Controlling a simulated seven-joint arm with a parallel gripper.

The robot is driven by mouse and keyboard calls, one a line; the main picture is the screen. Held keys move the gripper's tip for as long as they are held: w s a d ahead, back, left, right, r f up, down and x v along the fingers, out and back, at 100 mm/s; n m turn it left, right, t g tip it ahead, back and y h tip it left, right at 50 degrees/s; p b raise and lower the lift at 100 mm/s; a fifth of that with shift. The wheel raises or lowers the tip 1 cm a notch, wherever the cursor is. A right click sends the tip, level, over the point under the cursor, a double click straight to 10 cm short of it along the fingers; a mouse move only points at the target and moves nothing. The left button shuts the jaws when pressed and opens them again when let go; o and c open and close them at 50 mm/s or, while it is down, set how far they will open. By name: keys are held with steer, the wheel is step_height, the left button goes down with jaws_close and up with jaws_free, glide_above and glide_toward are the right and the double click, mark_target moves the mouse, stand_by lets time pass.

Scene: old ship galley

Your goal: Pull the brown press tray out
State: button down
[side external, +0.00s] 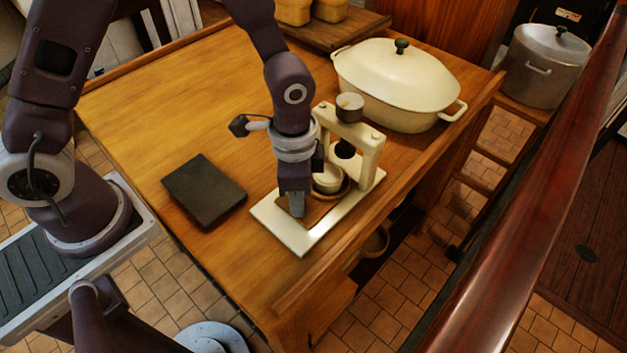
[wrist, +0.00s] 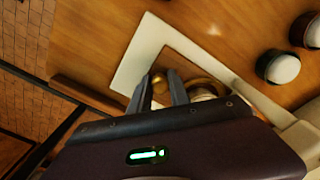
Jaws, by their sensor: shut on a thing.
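The cream press (side external: 366,165) stands on the table with its flat base (side external: 290,238) toward the front. The brown press tray (side external: 316,211) lies inside the base, and it also shows in the wrist view (wrist: 182,43). A pale round piece with a tan ring (side external: 329,182) sits at the tray's back, under the press arch. My gripper (side external: 296,213) points down at the tray's front. In the wrist view its fingers (wrist: 159,88) are shut on a small brass knob (wrist: 159,82). My gripper hides part of the tray, and I cannot tell how far the tray is out.
A dark slab (side external: 205,190) lies left of the press. A large cream lidded pot (side external: 395,82) stands behind it. Two dark, white-topped round items (wrist: 281,68) show in the wrist view. The table (side external: 170,100) is clear at the back left; its edge runs close to the press.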

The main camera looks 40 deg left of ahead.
steer(key=s, duration=0.4)
steer(key=shift+s, duration=0.15)
steer(key=c, duration=1.2)
jaws_free()
steer(key=shift+r, duration=0.1)
steer(key=s+a+r+n+t, duration=0.1)
steer(key=a+r+n, duration=0.15)
steer(key=r, duration=0.65)
steer(key=s+a+r+n+t, duration=0.15)
steer(key=a+r, duration=0.25)
steer(key=r, duration=0.5)
steer(key=s+a+r+n+t, duration=0.3)
steer(key=s+a+r+n, duration=0.2)
steer(key=s+r, duration=0.1)
steer(key=shift+s, duration=0.25)
